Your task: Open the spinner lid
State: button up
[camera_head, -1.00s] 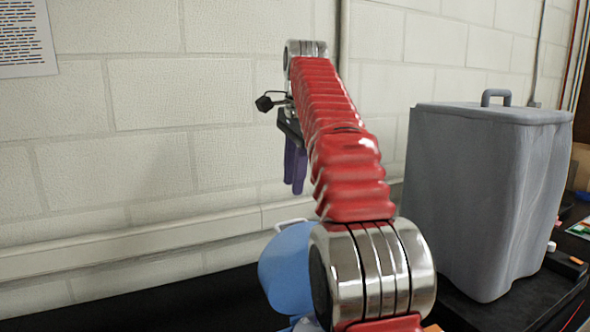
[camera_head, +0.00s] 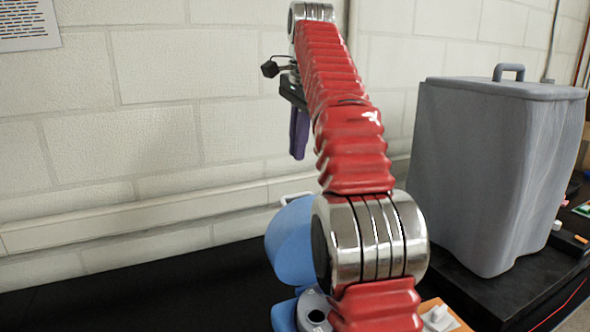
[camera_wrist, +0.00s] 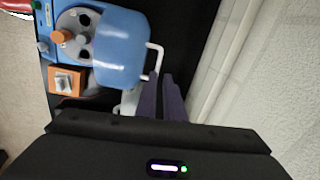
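The spinner (camera_wrist: 78,35) is a blue machine with a grey round rotor and an orange knob, at the upper left of the wrist view. Its blue lid (camera_wrist: 120,52) with a white loop handle (camera_wrist: 155,60) stands raised, with the rotor uncovered beside it. In the head view the lid (camera_head: 290,245) stands up left of my arm, which hides part of the spinner. My gripper (camera_wrist: 161,80) has two purple fingers with a narrow gap and nothing between them. It shows in the head view (camera_head: 299,135) in the air, above the lid and apart from it.
A grey lidded bin (camera_head: 490,170) stands at the right on a black surface. An orange block with a white top (camera_wrist: 66,80) sits beside the spinner. A pale block wall (camera_head: 150,120) runs close behind. The black bench (camera_head: 150,300) at the left is clear.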

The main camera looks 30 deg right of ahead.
jog(key=n, duration=0.1)
jog(key=w+n, duration=0.1)
jog(key=shift+a+f+n, duration=0.1)
jog(key=shift+f+n, duration=0.2)
grip_shut()
jog(key=w+n, duration=0.1)
jog(key=n, duration=0.3)
jog(key=w+f+n+t, duration=0.1)
jog(key=n, duration=0.4)
jog(key=w+n, duration=0.1)
jog(key=n, duration=0.4)
jog(key=shift+w+d+f, duration=0.2)
jog(key=shift+w+f, duration=0.05)
jog(key=shift+w, duration=0.15)
jog(key=x, duration=1)
jog(key=shift+s+r, duration=0.1)
jog(key=shift+s, duration=1.75)
jog(key=shift+s+d, duration=0.1)
